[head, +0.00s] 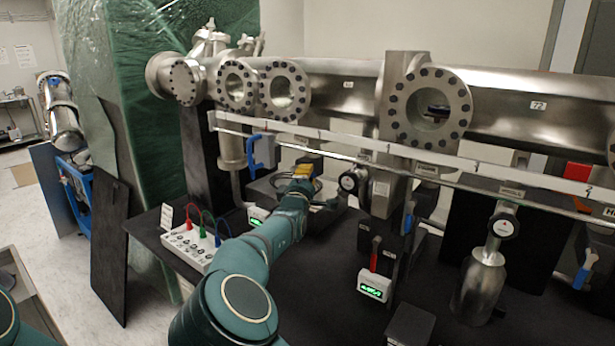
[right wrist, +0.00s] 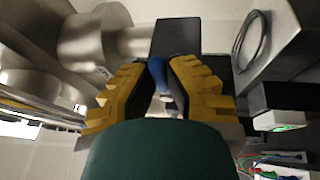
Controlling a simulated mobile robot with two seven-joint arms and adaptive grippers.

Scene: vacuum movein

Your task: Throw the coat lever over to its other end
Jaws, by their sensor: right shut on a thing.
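My right gripper (head: 304,172) reaches over the bench to the left middle of the apparatus. In the right wrist view its yellow fingers (right wrist: 158,68) stand on both sides of a blue lever handle (right wrist: 156,76) and are shut on it. A dark block lies just beyond the handle. In the head view the gripper hides this lever, and I cannot read a label that names it as the coat lever. My left gripper is out of view; only a piece of my left arm shows at the lower left corner.
A blue handle (head: 263,151) hangs left of the gripper below the rail (head: 340,143). A red lever (head: 374,255) and another blue lever (head: 409,218) stand to the right. A white box with coloured leads (head: 198,247) lies on the bench left of my arm.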

